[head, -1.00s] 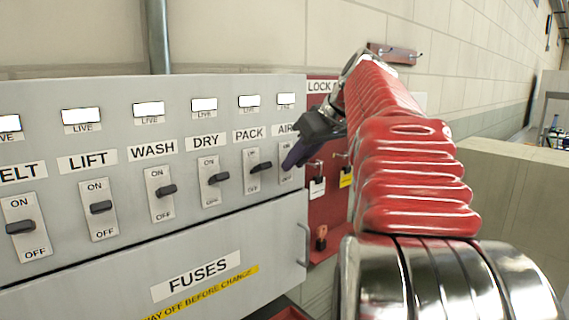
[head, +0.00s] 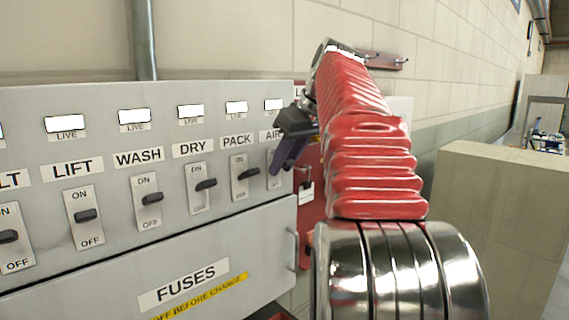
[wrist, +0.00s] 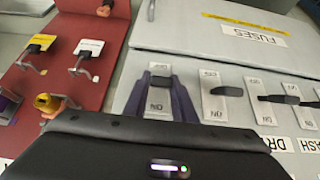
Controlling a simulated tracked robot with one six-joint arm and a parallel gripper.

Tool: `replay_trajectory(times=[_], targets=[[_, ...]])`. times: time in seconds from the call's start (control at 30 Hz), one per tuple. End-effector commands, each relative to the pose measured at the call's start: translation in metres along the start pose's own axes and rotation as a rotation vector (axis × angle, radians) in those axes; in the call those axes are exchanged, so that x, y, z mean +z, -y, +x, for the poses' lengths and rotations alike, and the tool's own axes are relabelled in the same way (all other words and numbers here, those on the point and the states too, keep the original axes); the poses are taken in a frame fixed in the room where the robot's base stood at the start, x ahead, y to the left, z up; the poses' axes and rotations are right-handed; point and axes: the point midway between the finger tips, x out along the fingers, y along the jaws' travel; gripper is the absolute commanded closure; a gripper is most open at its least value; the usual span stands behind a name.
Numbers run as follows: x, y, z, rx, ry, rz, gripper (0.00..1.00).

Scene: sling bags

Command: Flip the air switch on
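The AIR switch is the rightmost on the grey panel. In the head view my gripper (head: 285,158) is in front of its plate (head: 272,170) and hides most of it. In the wrist view, which is upside down, the AIR switch's dark lever (wrist: 160,81) sits towards the top of its plate, away from the ON lettering. My gripper (wrist: 160,90) is open there, with one purple finger on each side of the lever. I cannot tell whether the fingers touch it.
The PACK switch (head: 239,175) stands beside it, with DRY, WASH and LIFT farther left. The fuses drawer (head: 190,270) is below, with a handle (head: 293,250). A red lockout board (wrist: 75,60) with hooks and tags adjoins the panel.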

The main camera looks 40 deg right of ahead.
Motion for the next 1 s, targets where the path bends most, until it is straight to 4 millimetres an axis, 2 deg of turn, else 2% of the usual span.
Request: replay_trajectory(times=[0.03,0.23,0.57,0.77,1.0], targets=[[-0.001,0.0,0.0,-0.001,-0.001,-0.001,0.72],[0.0,0.0,0.0,0.0,0.0,-0.001,0.58],[0.0,0.0,-0.003,0.0,0.0,-0.001,0.58],[0.0,-0.001,-0.02,0.002,-0.002,-0.001,0.58],[0.0,-0.001,-0.055,0.002,-0.002,-0.001,0.58]])
